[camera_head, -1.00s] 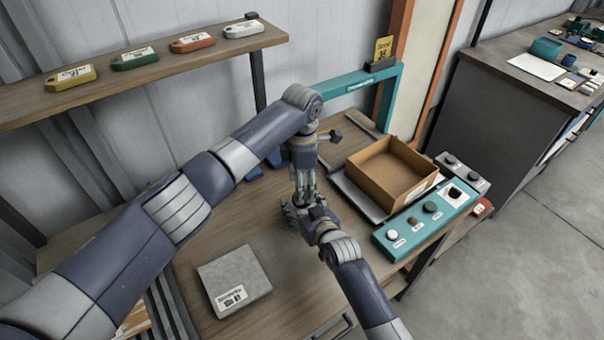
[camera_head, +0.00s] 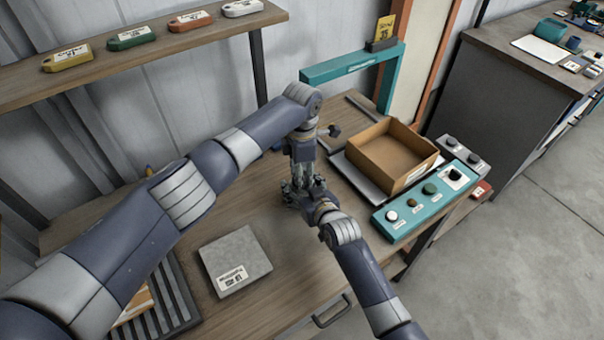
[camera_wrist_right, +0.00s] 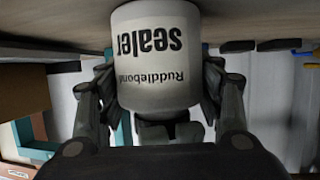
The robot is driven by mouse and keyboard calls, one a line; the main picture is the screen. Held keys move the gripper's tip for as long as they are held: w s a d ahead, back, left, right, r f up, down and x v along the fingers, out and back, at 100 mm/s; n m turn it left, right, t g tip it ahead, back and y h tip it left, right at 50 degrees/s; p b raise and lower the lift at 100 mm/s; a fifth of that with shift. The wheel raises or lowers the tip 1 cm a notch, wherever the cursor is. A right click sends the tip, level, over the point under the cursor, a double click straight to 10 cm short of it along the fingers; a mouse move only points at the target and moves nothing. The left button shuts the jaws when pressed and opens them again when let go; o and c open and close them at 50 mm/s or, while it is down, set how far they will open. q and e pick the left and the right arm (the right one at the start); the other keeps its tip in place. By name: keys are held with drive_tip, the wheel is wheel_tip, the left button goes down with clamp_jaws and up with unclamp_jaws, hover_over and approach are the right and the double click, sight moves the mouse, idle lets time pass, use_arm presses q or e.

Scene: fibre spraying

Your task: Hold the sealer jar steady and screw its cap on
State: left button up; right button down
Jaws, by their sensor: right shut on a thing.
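The white sealer jar (camera_wrist_right: 157,60) fills the middle of the right wrist view, its label upside down in the picture. My right gripper (camera_wrist_right: 155,85) is shut on it, with a finger along each side. In the head view my right gripper (camera_head: 297,192) is low over the bench, coming from the lower right. My left gripper (camera_head: 303,178) points down from above, directly over the right gripper. Its fingertips overlap the right gripper's fingers there, so I cannot tell if it is open or shut. The jar is hidden in the head view, and I cannot make out the cap.
A cardboard box (camera_head: 425,168) stands on a tray right of the grippers. A teal panel with knobs (camera_head: 436,205) lies along the bench's right edge. A grey labelled block (camera_head: 235,258) lies at front left. A teal frame (camera_head: 345,68) stands behind. The bench between block and panel is clear.

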use_arm(q)
drive_tip(key=shift+o, duration=0.9)
drive_tip(key=shift+r, duration=2.3)
drive_tip(key=o, duration=0.6)
wheel_tip(320, 180, up, 12)
